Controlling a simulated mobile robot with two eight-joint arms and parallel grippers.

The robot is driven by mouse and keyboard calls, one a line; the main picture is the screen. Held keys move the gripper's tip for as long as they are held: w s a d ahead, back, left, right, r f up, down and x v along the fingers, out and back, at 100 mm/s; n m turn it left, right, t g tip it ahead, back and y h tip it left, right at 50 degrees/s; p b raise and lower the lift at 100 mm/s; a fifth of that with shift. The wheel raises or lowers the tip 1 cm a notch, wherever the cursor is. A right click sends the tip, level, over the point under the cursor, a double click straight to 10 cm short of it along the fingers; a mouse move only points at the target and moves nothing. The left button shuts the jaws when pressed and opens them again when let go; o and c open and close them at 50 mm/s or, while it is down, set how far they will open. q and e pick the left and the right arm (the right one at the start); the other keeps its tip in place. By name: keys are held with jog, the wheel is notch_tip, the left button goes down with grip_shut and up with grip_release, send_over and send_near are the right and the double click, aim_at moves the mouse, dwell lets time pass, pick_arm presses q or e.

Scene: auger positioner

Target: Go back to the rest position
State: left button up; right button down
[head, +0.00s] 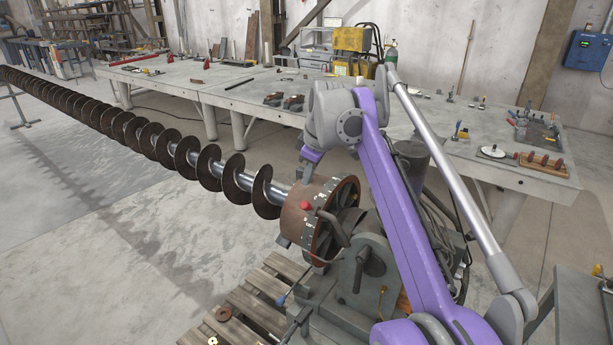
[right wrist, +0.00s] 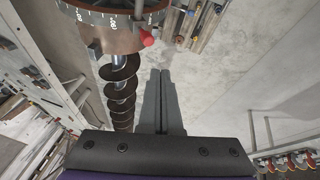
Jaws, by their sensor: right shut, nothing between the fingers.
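The long auger (head: 180,145), dark spiral flights on a silver shaft, runs from the far left to the rusty, round positioner head (head: 302,222). The head has white degree marks and a red knob (head: 305,206). My right gripper (head: 303,173) hangs at the end of the purple arm, above and behind the head, partly hidden by the wrist. In the right wrist view its two dark fingers (right wrist: 160,75) are together and empty, apart from the positioner head (right wrist: 105,30) and the auger (right wrist: 120,90). My left gripper is out of view.
A long grey workbench (head: 255,100) with tools stands behind the auger. A yellow machine (head: 352,42) is on it. A wooden pallet (head: 245,305) lies at the positioner's foot. Another table edge (head: 585,305) is at the lower right. The floor at left is open.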

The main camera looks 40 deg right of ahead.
jog(key=s+a+f+m, duration=0.1)
jog(key=s+a+f, duration=0.3)
jog(key=a+f, duration=0.3)
jog(key=s+a+f+m, duration=0.2)
jog(key=s+a+f, duration=0.25)
jog(key=a, duration=0.45)
jog(key=s+a+f+m, duration=0.1)
jog(key=s+a+f, duration=0.3)
jog(key=s+f, duration=0.2)
jog(key=s+a+f+m+t+y, duration=0.1)
jog(key=s+a+f, duration=0.3)
jog(key=f, duration=0.5)
jog(key=shift+s+a+f, duration=0.2)
jog(key=shift+s+a, duration=0.05)
jog(key=shift+s, duration=0.65)
